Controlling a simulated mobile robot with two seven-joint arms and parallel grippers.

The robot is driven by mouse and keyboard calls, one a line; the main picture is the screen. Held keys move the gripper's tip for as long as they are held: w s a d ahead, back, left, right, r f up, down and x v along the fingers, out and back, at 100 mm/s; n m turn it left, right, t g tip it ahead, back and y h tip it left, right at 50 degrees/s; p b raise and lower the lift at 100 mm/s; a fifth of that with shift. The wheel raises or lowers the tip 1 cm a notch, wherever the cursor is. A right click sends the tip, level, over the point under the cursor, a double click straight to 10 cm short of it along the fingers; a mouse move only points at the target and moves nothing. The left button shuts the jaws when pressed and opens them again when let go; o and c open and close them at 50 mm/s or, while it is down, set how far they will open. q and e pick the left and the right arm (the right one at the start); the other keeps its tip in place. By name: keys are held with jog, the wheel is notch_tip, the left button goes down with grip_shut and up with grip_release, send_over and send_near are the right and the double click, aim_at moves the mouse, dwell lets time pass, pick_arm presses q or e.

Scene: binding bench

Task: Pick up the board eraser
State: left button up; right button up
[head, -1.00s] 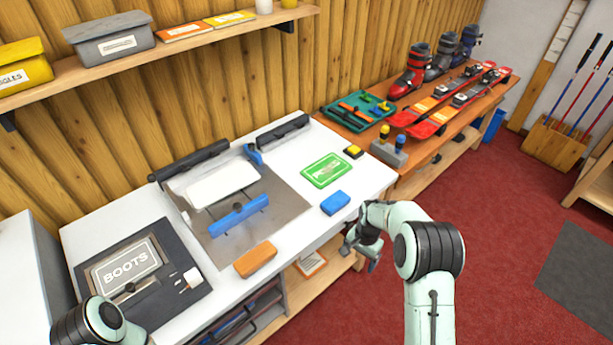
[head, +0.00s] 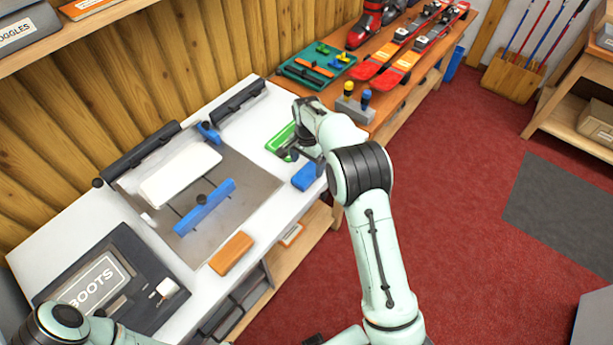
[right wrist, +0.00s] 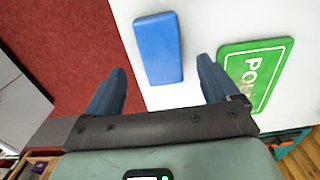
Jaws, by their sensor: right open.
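A blue block (head: 306,176), which looks like the board eraser, lies on the white bench near its front right edge. In the right wrist view the blue block (right wrist: 158,48) lies just beyond the fingertips, roughly between them. My right gripper (head: 303,157) is open and empty above the bench, beside and partly over the block in the head view. It also shows in the right wrist view (right wrist: 163,72), with its fingers well apart. Of my left arm only a link shows at the lower left; its gripper is out of view.
A green sign (head: 280,140) lies beside the block, partly hidden by my right gripper. An orange block (head: 232,253) lies at the front edge. A metal plate (head: 255,190) with a blue bar (head: 204,208) stands to the left. A screwdriver holder (head: 355,108) stands beyond.

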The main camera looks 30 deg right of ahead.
aim_at(307, 173)
jog(key=shift+w+f, duration=0.1)
jog(key=shift+f, duration=2.65)
jog(key=c, duration=1.2)
